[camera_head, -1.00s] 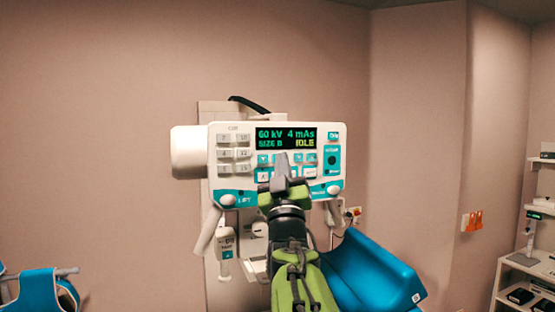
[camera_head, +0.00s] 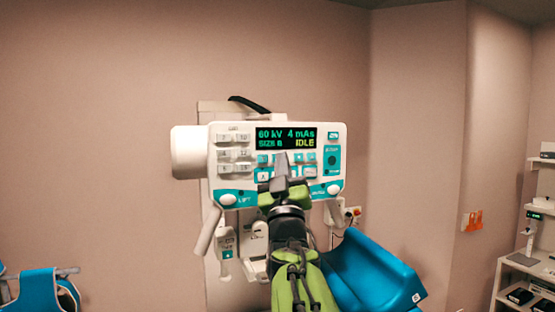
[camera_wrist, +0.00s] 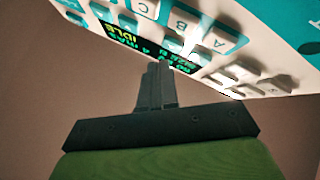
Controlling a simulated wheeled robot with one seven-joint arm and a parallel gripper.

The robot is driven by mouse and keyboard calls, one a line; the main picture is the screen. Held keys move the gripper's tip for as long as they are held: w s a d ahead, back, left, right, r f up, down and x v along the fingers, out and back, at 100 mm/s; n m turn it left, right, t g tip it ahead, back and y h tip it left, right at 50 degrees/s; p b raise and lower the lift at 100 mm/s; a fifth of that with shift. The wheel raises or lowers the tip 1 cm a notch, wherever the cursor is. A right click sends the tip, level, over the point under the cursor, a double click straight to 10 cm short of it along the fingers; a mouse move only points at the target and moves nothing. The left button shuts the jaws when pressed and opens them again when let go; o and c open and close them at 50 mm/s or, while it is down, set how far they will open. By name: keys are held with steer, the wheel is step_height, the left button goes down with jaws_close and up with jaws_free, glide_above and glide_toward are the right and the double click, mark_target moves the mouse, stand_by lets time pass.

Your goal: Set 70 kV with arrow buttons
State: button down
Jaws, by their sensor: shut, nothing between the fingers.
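The white and teal control panel (camera_head: 226,172) hangs in front of the wall. Its dark display (camera_head: 286,138) reads 60 kV, 4 mAs, SIZE B and IDLE. Small teal arrow buttons (camera_head: 263,159) sit in a row just under the display, with larger keys below. My gripper (camera_head: 281,160) is shut and empty, its tip in front of the panel just below the display. It covers some of the middle buttons. In the wrist view, the shut fingers (camera_wrist: 155,82) point at the panel near the display (camera_wrist: 140,42). I cannot tell whether the tip touches a button.
Grey number keys (camera_head: 233,154) are on the panel's left part. A white cylinder (camera_head: 188,152) juts from its left side. A blue curved support (camera_head: 375,272) lies below right. Shelves (camera_head: 528,270) stand at the far right.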

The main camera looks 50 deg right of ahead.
steer(key=shift+w+d, duration=0.1)
stand_by(0.4)
steer(key=shift+w+d, duration=0.2)
steer(key=shift+w, duration=0.1)
steer(key=shift+w+d, duration=0.15)
steer(key=shift+w, duration=0.15)
stand_by(0.6)
steer(key=shift+s+b, duration=0.1)
steer(key=shift+b, duration=0.3)
steer(key=shift+s+a+b, duration=0.4)
steer(key=shift+s+b, duration=0.2)
steer(key=shift+b, duration=0.05)
